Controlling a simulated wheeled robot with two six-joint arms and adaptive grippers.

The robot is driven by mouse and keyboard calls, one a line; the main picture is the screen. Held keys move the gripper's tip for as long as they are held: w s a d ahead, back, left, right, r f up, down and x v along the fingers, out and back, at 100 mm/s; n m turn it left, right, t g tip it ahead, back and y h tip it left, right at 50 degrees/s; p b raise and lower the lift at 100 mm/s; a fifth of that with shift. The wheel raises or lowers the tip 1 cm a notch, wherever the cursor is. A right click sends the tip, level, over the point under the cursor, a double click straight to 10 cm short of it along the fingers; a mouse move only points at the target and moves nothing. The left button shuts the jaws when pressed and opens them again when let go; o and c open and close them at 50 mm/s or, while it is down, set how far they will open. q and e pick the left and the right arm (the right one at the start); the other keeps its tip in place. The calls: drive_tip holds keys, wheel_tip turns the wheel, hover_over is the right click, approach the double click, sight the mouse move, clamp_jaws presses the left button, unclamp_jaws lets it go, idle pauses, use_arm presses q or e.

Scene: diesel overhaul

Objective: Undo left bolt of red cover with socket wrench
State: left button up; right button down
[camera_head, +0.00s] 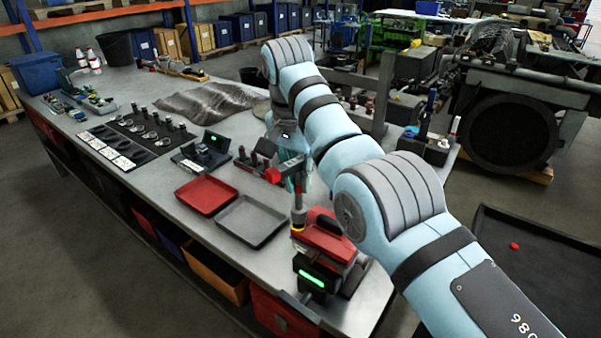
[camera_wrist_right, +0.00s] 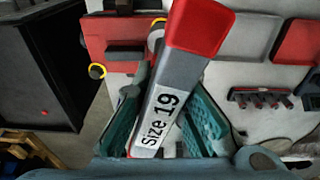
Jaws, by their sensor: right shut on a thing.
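The red cover (camera_head: 325,236) sits on a dark fixture with a lit green display near the front end of the bench. It also shows at the upper left of the wrist view (camera_wrist_right: 112,32). The socket wrench (camera_head: 298,197) stands upright over the cover's left side, its lower end at a yellow ring (camera_head: 297,229). My right gripper (camera_wrist_right: 165,112) is shut on the wrench's grey handle, marked "Size 19" and red at its end. The wrench hides most of the left bolt. Another yellow ring (camera_wrist_right: 97,71) shows at the cover's other side. My left gripper is out of view.
A red tray (camera_head: 206,194) and a grey tray (camera_head: 250,221) lie left of the cover. A large black bin (camera_head: 530,265) stands on the right. The bench's front edge is close to the fixture.

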drive_tip(key=shift+a+r+p, duration=0.1)
drive_tip(key=shift+r+p, duration=0.05)
drive_tip(key=shift+p, duration=0.25)
drive_tip(key=shift+f, duration=0.25)
drive_tip(key=shift+f+b, duration=0.75)
drive_tip(key=shift+b, duration=0.2)
drive_tip(key=n+b, duration=0.4)
drive_tip(key=shift+s+f+n, duration=0.1)
drive_tip(key=shift+f+n, duration=0.3)
drive_tip(key=shift+r+n+y+b, duration=0.25)
drive_tip(key=shift+n+y+b, duration=0.1)
drive_tip(key=shift+n, duration=0.35)
drive_tip(key=shift+s+r+p, duration=0.15)
drive_tip(key=shift+r+p, duration=0.1)
drive_tip(key=shift+p, duration=0.05)
drive_tip(key=c, duration=2.2)
unclamp_jaws()
clamp_jaws()
